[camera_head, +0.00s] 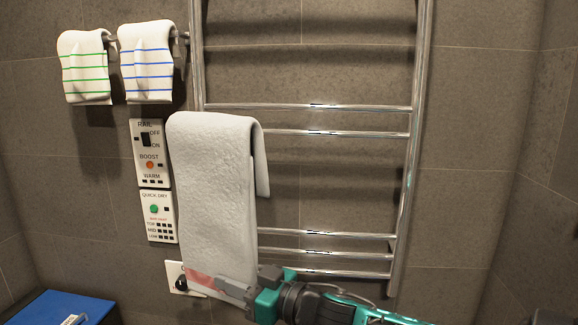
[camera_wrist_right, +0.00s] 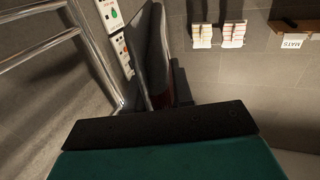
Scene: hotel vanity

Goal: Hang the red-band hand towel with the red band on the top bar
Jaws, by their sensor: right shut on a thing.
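The white towel (camera_head: 215,190) hangs over a bar in the middle pair of the chrome towel rail (camera_head: 412,150), at its left side. A long front panel reaches down to my gripper, and a shorter back panel shows at the right. The red band (camera_head: 200,274) is at the low front end, partly hidden by my fingers. My right gripper (camera_head: 218,287) is shut on this end. In the right wrist view the towel (camera_wrist_right: 158,55) stands edge-on beyond a dark finger, with dark red low on it. My left gripper is not in view.
Green-striped (camera_head: 86,68) and blue-striped (camera_head: 147,62) towels hang on a short bar at upper left. Control panels (camera_head: 150,155) are left of the white towel. A blue-topped object (camera_head: 62,306) is at lower left. The rail's right part is bare.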

